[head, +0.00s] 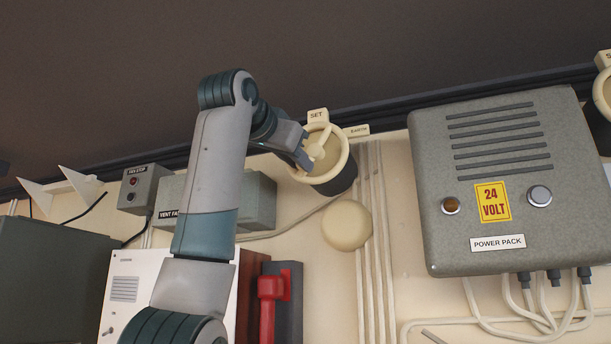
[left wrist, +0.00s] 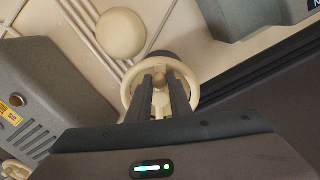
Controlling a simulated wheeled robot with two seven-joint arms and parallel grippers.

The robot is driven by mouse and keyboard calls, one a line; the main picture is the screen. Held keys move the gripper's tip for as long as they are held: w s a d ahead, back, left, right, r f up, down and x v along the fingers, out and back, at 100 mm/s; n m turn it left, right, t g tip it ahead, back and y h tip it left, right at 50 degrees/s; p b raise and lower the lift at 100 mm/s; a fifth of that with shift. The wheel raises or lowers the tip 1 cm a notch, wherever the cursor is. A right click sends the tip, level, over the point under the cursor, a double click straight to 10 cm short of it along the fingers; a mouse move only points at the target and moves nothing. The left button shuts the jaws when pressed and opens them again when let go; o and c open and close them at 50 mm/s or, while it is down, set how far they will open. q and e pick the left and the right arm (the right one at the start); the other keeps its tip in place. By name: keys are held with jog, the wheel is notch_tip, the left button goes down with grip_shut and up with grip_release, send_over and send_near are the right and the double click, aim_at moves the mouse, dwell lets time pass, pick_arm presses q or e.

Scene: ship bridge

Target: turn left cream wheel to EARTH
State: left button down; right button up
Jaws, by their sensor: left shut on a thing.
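The left cream wheel (head: 341,164) is a round cream rim with a cream bar across it, on a dark round housing on the wall. A SET tab (head: 317,116) sits at its top and an EARTH tab (head: 358,130) at its upper right. The bar points up towards the SET tab. My left gripper (head: 310,158) is at the wheel and shut on its bar. In the left wrist view, the two dark fingers (left wrist: 160,98) straddle the bar inside the wheel's rim (left wrist: 194,88). The fingers hide part of the bar. My right gripper is not in view.
A cream dome (head: 347,225) is just below the wheel. A grey power pack box (head: 505,185) stands to the right, with cables under it. A second cream wheel (head: 604,95) is cut off at the right edge. A red handset (head: 272,300) hangs lower left.

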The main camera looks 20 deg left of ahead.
pick_arm(q)
jog(key=m, duration=0.1)
jog(key=a+r+m+p, duration=0.1)
jog(key=m, duration=0.3)
jog(key=shift+a+r, duration=0.15)
jog(key=shift+r, duration=0.15)
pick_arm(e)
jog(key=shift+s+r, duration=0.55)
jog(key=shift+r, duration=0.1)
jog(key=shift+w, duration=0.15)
pick_arm(q)
jog(key=c, duration=1.6)
grip_release()
jog(key=shift+s, duration=0.15)
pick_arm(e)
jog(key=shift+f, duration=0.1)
